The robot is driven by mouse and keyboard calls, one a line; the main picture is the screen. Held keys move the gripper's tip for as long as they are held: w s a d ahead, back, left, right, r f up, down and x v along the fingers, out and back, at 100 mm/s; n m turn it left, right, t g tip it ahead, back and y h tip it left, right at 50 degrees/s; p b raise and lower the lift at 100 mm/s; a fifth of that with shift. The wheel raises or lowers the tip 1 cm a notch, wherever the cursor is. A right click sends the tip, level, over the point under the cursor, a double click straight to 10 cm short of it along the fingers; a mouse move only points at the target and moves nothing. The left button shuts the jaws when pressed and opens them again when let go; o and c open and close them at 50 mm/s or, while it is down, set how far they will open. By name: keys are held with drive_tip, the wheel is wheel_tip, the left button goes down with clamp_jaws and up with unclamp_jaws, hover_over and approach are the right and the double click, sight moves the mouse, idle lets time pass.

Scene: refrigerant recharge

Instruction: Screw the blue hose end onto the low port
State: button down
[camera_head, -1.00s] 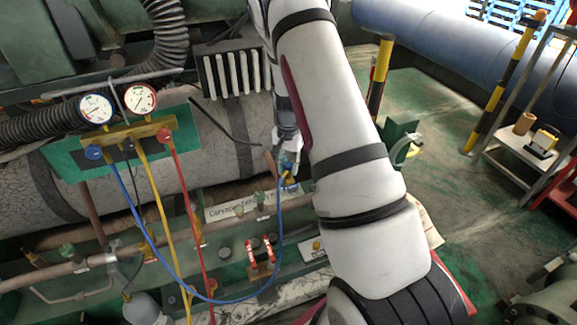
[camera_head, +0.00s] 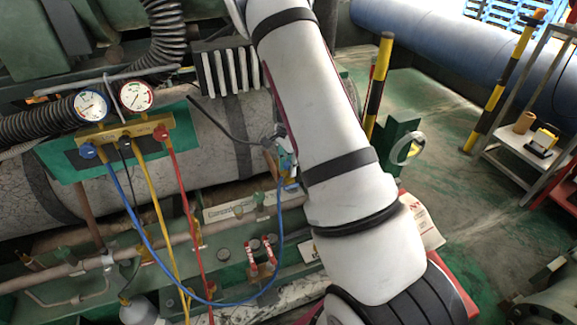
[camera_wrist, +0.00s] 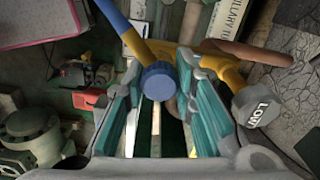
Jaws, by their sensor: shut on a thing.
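The blue hose end (camera_wrist: 158,82), a ribbed round blue nut, sits between the two teal-padded fingers of my gripper (camera_wrist: 158,72) in the wrist view. My gripper is shut on it. The blue hose (camera_wrist: 126,28) runs off to the upper left. Just right of the fingers is a grey hexagonal piece marked LOW (camera_wrist: 258,108) on a yellow brass fitting (camera_wrist: 225,72). I cannot tell whether the hose end touches the port's thread. In the head view my gripper (camera_head: 281,148) is at the pipework, and the blue hose (camera_head: 281,215) hangs in a loop below it.
A gauge manifold (camera_head: 122,133) with two dials and blue, yellow and red hoses hangs at left. A grey cylinder (camera_head: 235,150) lies behind. Red-handled valves (camera_head: 262,258) stand low in front. A striped post (camera_head: 378,88) and green bracket (camera_head: 398,143) are to the right of my arm.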

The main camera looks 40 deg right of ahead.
drive_tip(key=shift+a+f, duration=0.1)
drive_tip(key=m, duration=0.3)
drive_tip(key=c, duration=1.3)
unclamp_jaws()
